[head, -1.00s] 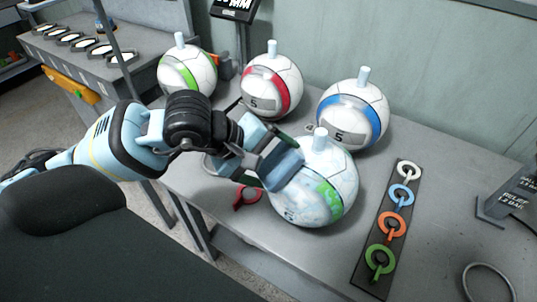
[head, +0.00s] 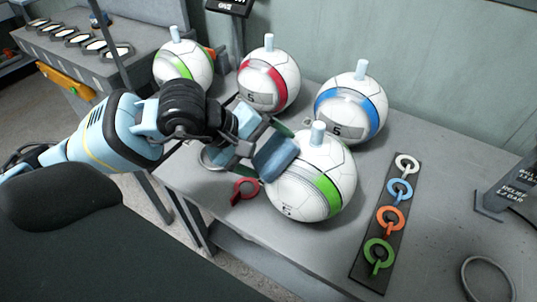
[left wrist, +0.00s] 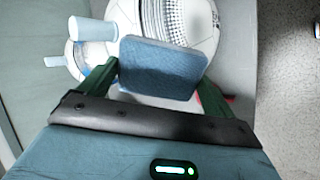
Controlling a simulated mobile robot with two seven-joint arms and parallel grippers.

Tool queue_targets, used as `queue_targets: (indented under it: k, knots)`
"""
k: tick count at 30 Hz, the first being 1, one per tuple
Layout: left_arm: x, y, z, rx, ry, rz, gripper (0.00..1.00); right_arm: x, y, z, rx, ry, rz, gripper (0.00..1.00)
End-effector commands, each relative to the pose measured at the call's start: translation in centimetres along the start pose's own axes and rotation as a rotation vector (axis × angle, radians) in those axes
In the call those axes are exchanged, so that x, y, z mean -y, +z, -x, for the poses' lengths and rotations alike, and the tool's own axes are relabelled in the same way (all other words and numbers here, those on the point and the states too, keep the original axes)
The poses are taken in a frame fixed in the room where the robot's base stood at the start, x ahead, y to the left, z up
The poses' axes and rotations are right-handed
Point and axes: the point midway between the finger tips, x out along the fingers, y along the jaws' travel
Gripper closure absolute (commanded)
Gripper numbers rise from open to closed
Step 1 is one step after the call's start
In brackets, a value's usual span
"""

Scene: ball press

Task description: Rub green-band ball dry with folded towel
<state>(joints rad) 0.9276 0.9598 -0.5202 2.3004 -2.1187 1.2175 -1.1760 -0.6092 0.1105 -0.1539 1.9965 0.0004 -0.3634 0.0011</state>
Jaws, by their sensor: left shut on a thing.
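The front ball (head: 312,192) is white with a green band and stands on the grey table, a pale blue plug upright on its top. Its surface looks clean and white. My left gripper (head: 262,150) is at its upper left side, shut on the folded blue towel (head: 276,157). In the left wrist view the towel (left wrist: 162,68) lies between the fingers and against or just in front of the ball (left wrist: 185,22); whether it touches I cannot tell. Another green-band ball (head: 183,66) stands at the back left. My right gripper is not in view.
A red-band ball (head: 268,80) and a blue-band ball (head: 351,108) stand behind. A dark strip (head: 370,270) with white, blue, orange and green ring tags lies to the right.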

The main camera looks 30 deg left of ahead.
Motion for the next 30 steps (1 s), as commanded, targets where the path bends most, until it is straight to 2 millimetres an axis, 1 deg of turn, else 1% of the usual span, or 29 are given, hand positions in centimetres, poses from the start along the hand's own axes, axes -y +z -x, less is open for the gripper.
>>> queue_targets:
  k: [4,11,22,30]
  knots:
    - [-0.1,-0.6,0.0,-0.002,0.001,0.001,0.32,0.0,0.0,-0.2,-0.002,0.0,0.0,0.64]
    - [-0.1,-0.6,0.1,-0.001,0.001,0.0,0.32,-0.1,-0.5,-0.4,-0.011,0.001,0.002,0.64]
    - [0.2,1.1,0.0,0.0,0.0,-0.001,0.32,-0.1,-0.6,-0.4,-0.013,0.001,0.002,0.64]
    - [0.4,2.3,0.0,0.001,0.001,-0.001,0.32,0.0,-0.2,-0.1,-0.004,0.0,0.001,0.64]
